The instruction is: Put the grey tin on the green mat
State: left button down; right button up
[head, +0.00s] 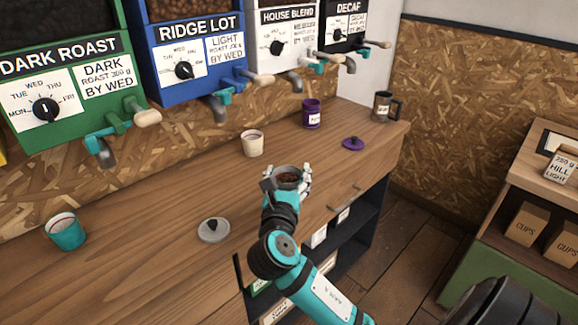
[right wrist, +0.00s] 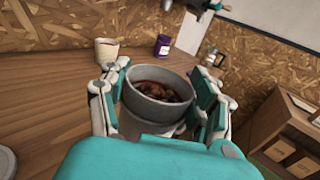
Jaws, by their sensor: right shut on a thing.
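The grey tin (head: 287,174) is open-topped and holds dark brown beans. My right gripper (head: 286,180) is shut around it at the counter's front edge in the head view. In the right wrist view the grey tin (right wrist: 158,98) sits upright between the two fingers of my right gripper (right wrist: 160,110). I cannot tell whether its base touches the counter. A grey lid (head: 213,230) with a dark knob lies on the counter, left of the gripper. I see no green mat in either view. My left gripper is not in view.
The wooden counter (head: 150,245) also holds a teal cup (head: 66,232), a cream cup (head: 252,143), a purple tin (head: 312,114), a purple lid (head: 353,143) and a dark mug (head: 382,107). Bean dispensers (head: 75,95) with spouts overhang its back. A shelf with boxes (head: 527,223) stands right.

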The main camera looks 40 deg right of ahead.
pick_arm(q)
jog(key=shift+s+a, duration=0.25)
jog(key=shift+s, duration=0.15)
pick_arm(e)
jog(key=s+a+f+n+t+y, duration=0.2)
jog(key=s+a+f+n+y, duration=0.2)
jog(key=s+a+y, duration=0.2)
jog(key=s+a+f+n+t+y, duration=0.2)
jog(key=s+a+f+n+y, duration=0.2)
jog(key=a, duration=0.7)
jog(key=s+f+y, duration=0.1)
jog(key=s+y, duration=0.1)
jog(key=s, duration=0.1)
jog(key=shift+s+a+n+t+y, duration=0.2)
jog(key=shift+n+t+y, duration=0.1)
jog(key=shift+n+t, duration=0.1)
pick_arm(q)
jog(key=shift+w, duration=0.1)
pick_arm(e)
jog(key=shift+f, duration=0.1)
